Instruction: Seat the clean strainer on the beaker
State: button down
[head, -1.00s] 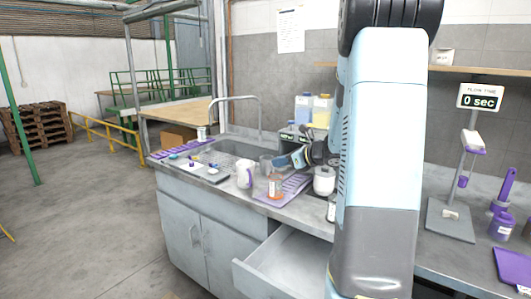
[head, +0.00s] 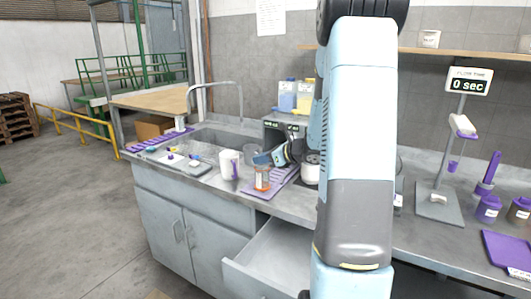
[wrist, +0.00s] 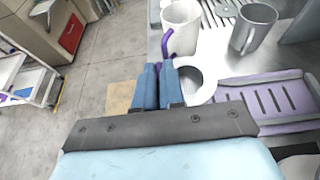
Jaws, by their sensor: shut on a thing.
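My gripper (wrist: 159,72) has its blue fingers together, with a small purple piece (wrist: 157,66) showing at the tips. In the head view my gripper (head: 262,159) is over the counter beside a white mug-like vessel with a purple handle (head: 229,164), which also shows in the wrist view (wrist: 180,20). An orange-banded clear piece (head: 262,179) stands below the gripper; I cannot tell which vessel is the beaker.
A grey metal cup (wrist: 254,30) stands near the sink (head: 213,138). A purple slotted mat (wrist: 262,96) lies on the counter. An open drawer (head: 268,258) juts out below. A stand with a "0 sec" display (head: 468,80) and purple jars (head: 488,209) are at right.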

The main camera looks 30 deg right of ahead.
jog(key=shift+f, duration=0.55)
jog(key=shift+s, duration=0.15)
dwell(1.1)
jog(key=shift+f, duration=0.55)
jog(key=c, duration=1.5)
grip_release()
jog(key=shift+d, duration=0.1)
jog(key=shift+v, duration=5.55)
